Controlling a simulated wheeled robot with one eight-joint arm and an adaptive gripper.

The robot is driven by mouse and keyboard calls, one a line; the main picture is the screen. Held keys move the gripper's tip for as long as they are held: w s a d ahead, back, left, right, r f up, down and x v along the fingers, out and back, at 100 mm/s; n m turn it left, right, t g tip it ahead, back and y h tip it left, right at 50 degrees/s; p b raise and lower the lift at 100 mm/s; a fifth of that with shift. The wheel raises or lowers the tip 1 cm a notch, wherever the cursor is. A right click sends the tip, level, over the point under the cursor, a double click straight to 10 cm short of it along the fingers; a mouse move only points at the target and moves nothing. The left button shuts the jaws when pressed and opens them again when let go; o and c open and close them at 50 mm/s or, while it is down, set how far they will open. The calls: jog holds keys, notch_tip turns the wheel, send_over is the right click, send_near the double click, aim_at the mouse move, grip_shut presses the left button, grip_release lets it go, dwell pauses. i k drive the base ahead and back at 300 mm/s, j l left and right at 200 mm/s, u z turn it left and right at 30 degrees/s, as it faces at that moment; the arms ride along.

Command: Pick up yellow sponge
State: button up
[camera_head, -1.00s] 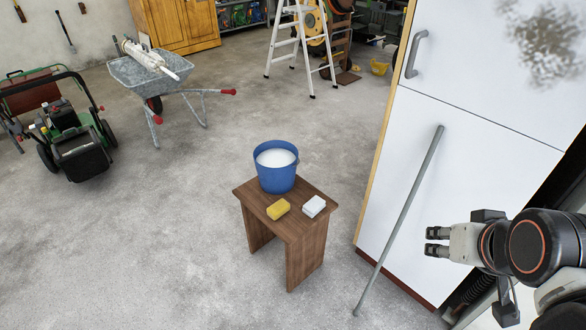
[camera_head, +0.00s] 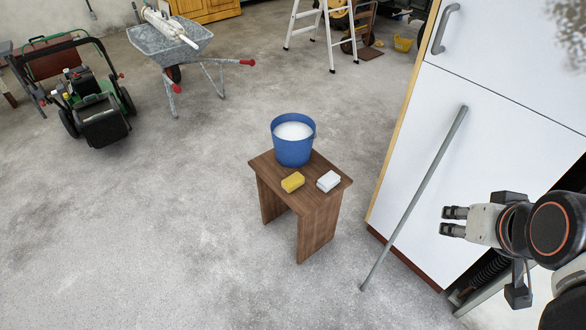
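The yellow sponge (camera_head: 292,182) lies on the front left part of the top of a small brown wooden stool (camera_head: 318,196). A white sponge or folded cloth (camera_head: 328,181) lies to its right, a small gap apart. A blue bucket (camera_head: 293,142) with white contents stands behind both on the stool. My gripper (camera_head: 448,221) is at the right, in front of the white cabinet and well away from the stool. Its two fingers point left with a gap between them, and nothing shows in the gap.
A tall white cabinet (camera_head: 480,140) stands right of the stool, with a grey pole (camera_head: 415,195) leaning on it. A wheelbarrow (camera_head: 172,48), a green mower (camera_head: 95,105) and a white stepladder (camera_head: 322,30) stand farther back. The concrete floor left and front of the stool is clear.

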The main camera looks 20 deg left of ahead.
aim_at(291, 182)
jog(key=i+j, duration=0.2)
jog(key=j, duration=0.15)
jog(key=i+j, duration=0.2)
jog(key=j, duration=0.15)
jog(key=i+j, duration=0.2)
jog(key=j, duration=0.15)
jog(key=j+u, duration=0.05)
